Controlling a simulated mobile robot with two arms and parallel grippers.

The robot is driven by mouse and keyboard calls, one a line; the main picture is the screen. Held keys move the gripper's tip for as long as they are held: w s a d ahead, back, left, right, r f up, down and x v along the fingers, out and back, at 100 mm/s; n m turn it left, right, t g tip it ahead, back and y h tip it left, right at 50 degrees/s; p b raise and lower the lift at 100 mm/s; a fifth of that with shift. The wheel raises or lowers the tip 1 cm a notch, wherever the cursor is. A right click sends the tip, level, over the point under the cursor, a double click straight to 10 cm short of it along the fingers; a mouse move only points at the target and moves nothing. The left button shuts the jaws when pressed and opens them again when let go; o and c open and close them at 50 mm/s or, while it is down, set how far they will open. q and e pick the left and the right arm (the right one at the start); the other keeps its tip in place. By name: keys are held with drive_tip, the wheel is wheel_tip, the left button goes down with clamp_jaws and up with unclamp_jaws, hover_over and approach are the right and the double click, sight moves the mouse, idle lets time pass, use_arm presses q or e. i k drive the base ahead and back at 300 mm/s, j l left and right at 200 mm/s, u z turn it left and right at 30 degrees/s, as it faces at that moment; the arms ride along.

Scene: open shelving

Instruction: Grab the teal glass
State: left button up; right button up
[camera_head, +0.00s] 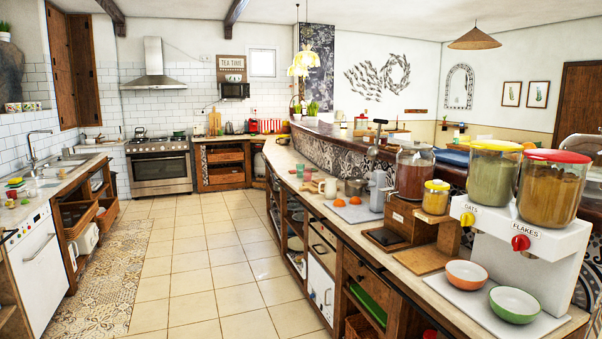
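A small teal-green glass (31,187) stands on the left counter, near the front of the sink area and beside a stack of colourful items. Another small greenish glass (300,170) stands on the long right counter, left of a cream mug (329,187). Both are far off and small, so I cannot tell which one is the teal glass. Neither of my grippers is in view.
The tiled floor (205,255) between the counters is clear. Open drawers (82,215) jut out from the left cabinets. The right counter holds a cereal dispenser (530,240), two bowls (514,303), jars and oranges. A stove (160,165) stands at the back.

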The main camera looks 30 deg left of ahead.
sight(299, 167)
drive_tip(key=i+j+u, duration=0.8)
drive_tip(key=i+u, duration=0.15)
drive_tip(key=i, duration=0.2)
drive_tip(key=i+u, duration=0.3)
drive_tip(key=i+j, duration=0.1)
drive_tip(key=i, duration=0.65)
drive_tip(key=i+j+z, duration=0.1)
drive_tip(key=i, duration=0.6)
drive_tip(key=i+j, duration=0.2)
drive_tip(key=i, duration=0.55)
